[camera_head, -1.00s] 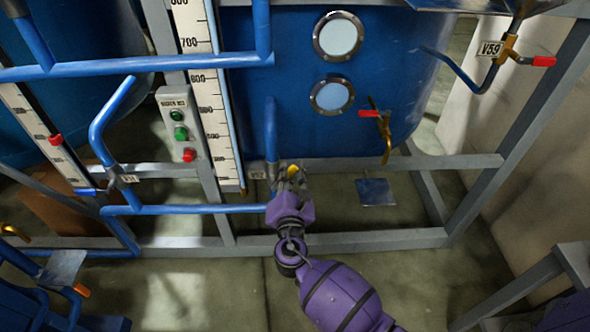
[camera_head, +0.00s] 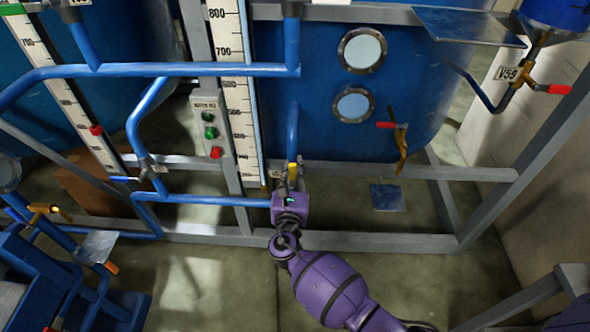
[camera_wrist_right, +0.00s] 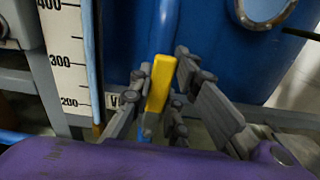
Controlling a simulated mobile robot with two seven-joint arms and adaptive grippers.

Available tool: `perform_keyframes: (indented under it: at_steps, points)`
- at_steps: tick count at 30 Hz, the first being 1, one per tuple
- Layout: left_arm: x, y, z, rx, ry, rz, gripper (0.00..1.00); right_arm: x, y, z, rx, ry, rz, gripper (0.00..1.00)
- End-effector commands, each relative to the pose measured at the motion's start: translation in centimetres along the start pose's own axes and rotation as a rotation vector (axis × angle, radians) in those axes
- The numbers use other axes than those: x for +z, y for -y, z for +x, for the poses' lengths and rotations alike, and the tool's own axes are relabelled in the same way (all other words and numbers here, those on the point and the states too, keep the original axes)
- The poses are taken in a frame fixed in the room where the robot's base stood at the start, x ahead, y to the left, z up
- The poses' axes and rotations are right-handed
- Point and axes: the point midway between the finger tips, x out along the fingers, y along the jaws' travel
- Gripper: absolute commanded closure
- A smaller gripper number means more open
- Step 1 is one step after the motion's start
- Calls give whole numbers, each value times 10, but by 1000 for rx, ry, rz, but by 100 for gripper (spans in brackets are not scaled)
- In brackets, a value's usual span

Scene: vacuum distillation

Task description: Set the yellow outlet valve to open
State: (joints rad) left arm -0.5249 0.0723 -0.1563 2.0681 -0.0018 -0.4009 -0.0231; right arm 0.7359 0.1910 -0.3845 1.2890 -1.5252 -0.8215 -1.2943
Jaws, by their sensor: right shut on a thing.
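The yellow outlet valve handle (camera_head: 292,174) is at the lower end of a vertical blue pipe (camera_head: 293,128), in front of the blue tank. It now lies in line with that pipe. My right gripper (camera_head: 290,186) is at the handle. In the right wrist view the yellow handle (camera_wrist_right: 159,84) stands nearly upright between the two grey fingers (camera_wrist_right: 160,100), and the gripper is shut on it. The valve body is largely hidden by the fingers. My left gripper is not in view.
A horizontal blue pipe (camera_head: 215,200) runs left from the valve. A grey frame rail (camera_head: 400,241) crosses low behind my right arm. A red-handled valve (camera_head: 397,128) is to the right. A control box (camera_head: 210,125) with green and red buttons is to the left.

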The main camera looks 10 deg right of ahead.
Motion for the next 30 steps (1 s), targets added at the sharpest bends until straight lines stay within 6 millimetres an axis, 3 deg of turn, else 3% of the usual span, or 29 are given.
perform_keyframes:
  at_steps: [12,13,17,26,30]
  points:
    - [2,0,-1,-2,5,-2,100,-2,0,-1,0,-2,-9,100]
    - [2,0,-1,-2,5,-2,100,-2,0,-1,0,-2,-9,83]
    - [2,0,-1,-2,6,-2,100,-1,0,-1,0,-2,-8,66]
    - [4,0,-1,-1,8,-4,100,-1,-1,-1,0,-1,-7,64]
    - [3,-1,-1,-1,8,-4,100,-1,-1,-10,1,-2,-6,64]
